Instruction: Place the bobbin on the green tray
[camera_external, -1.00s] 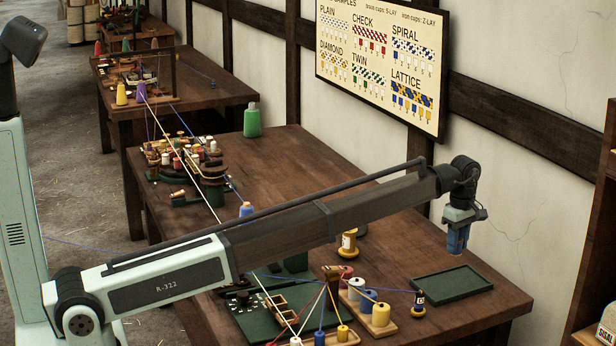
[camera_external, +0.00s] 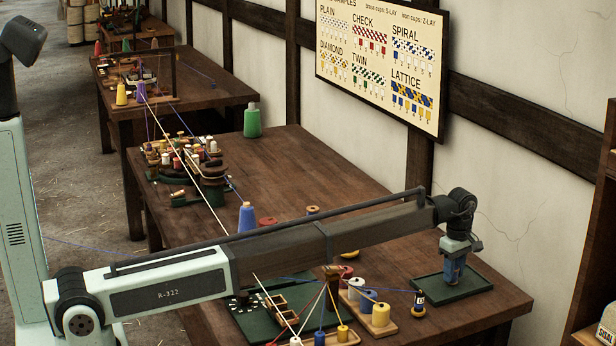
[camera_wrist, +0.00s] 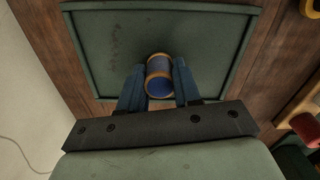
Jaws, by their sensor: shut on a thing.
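The green tray (camera_external: 474,288) lies at the right end of the table, and it fills the upper part of the wrist view (camera_wrist: 100,50). My gripper (camera_external: 454,282) is low over the tray. In the wrist view, my gripper's blue fingers (camera_wrist: 158,88) are shut on the bobbin (camera_wrist: 158,72), which has blue thread and tan rims. The bobbin is over the tray's floor, near the side closest to the wrist. I cannot tell whether its lower end touches the tray. In the external view the fingers mostly hide the bobbin.
A small dark blue bobbin (camera_external: 419,303) stands just left of the tray. A wooden board with white, blue and yellow spools (camera_external: 381,315) is further left. The wall is behind the tray. The table's middle (camera_external: 290,180) is mostly clear.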

